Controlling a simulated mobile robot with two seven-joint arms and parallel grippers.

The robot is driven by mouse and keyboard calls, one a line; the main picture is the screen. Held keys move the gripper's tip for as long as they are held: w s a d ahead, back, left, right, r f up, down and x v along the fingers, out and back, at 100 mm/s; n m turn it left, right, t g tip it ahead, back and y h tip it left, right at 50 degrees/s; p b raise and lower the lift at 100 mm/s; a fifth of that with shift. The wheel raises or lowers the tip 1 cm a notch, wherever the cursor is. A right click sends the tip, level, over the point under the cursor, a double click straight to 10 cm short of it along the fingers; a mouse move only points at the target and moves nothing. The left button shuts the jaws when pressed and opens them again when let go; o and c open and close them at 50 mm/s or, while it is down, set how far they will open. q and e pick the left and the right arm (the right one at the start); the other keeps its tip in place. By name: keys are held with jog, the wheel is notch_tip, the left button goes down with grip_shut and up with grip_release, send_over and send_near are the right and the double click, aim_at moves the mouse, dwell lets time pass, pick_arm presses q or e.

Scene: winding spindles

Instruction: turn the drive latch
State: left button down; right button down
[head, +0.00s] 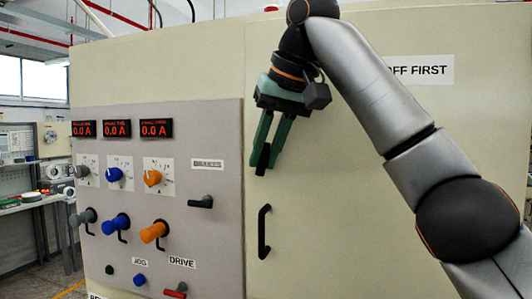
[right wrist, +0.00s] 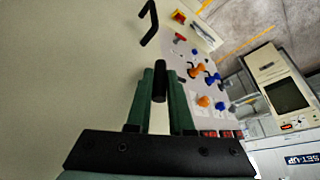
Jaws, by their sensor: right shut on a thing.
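My right gripper (head: 262,168) is at the cabinet door (head: 335,200), just right of the grey control panel. Its green fingers point down and are shut on a short black bar, which looks like the latch handle (head: 262,157). In the right wrist view the black bar (right wrist: 160,80) sits between the fingertips (right wrist: 158,85). The fingers hide part of it, and I cannot tell how far it is turned. My left gripper is not in view.
A black door handle (head: 264,232) stands out below the gripper. The control panel (head: 222,240) carries a small black lever (head: 201,202), blue and orange knobs, red displays and a red-handled lever (head: 176,291). A partly covered sign (head: 425,70) reads "OFF FIRST".

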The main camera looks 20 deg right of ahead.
jog(key=shift+g+h, duration=0.3)
jog(key=shift+h, duration=0.1)
dwell(0.4)
jog(key=c, duration=0.8)
grip_release()
